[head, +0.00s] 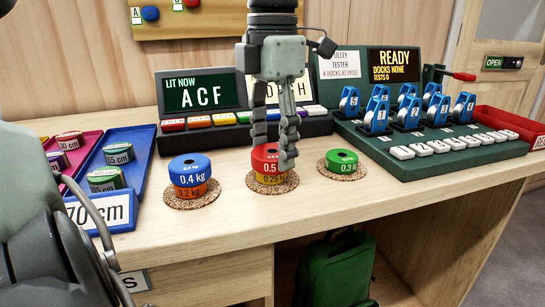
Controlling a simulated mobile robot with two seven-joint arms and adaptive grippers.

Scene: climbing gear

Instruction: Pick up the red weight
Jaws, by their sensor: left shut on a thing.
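My right gripper is not in view.
Left stands a blue 0.4 kg weight (190,168) on an orange 0.2 kg one (192,189). Right is a green weight (342,160). Behind stand the ACF display console (203,93) and pulley tester (437,158). Blue (130,142) and magenta trays hold slings at left.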

